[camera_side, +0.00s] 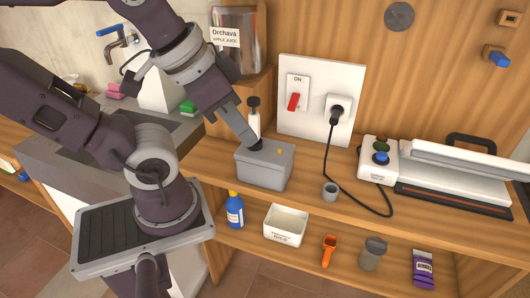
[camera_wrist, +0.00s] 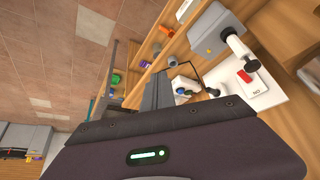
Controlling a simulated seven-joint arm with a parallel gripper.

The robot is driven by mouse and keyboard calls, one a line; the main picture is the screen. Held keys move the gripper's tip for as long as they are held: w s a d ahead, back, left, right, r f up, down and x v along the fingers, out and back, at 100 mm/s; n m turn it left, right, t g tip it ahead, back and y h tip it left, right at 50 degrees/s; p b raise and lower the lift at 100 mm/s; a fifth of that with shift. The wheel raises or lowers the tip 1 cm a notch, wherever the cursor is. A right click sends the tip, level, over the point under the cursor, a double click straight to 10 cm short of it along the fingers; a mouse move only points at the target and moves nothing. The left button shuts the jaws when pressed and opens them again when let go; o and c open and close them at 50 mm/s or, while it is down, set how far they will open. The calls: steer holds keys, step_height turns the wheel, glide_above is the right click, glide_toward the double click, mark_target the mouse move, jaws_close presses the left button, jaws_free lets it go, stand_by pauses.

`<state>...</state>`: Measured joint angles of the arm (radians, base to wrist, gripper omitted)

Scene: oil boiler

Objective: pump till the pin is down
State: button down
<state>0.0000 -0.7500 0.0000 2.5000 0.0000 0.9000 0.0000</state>
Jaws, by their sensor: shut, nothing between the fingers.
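The grey pump box (camera_side: 265,166) stands on the wooden counter. A white plunger (camera_side: 254,124) with a black knob (camera_side: 254,102) rises upright from a black collar on its top. A small yellow-orange spot, perhaps the pin (camera_side: 280,152), shows on the box top; its height is hard to tell. My gripper (camera_side: 250,139) is shut and empty, its tip low in front of the plunger; I cannot tell whether it touches. In the wrist view the box (camera_wrist: 215,30) and plunger (camera_wrist: 238,45) are at upper right, off to the side of my gripper (camera_wrist: 158,88).
Behind the box stand a juice dispenser (camera_side: 238,40) and a white panel (camera_side: 318,75) with a red switch (camera_side: 293,102) and a plugged-in black cable. A grey cup (camera_side: 330,191) and a sealer (camera_side: 450,178) are to the right. The shelf below holds a white bin (camera_side: 285,225) and a blue bottle (camera_side: 234,211).

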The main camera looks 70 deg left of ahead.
stand_by(0.5)
step_height(320, 180, up, 6)
steer(key=r+m+t+y, duration=0.1)
steer(key=m+t+y, duration=0.2)
steer(key=m, duration=0.2)
glide_above(250, 100)
steer(key=shift+f, duration=0.25)
steer(key=shift+d, duration=0.1)
steer(key=shift+f, duration=4.4)
steer(key=shift+f, duration=0.1)
steer(key=shift+f, duration=0.3)
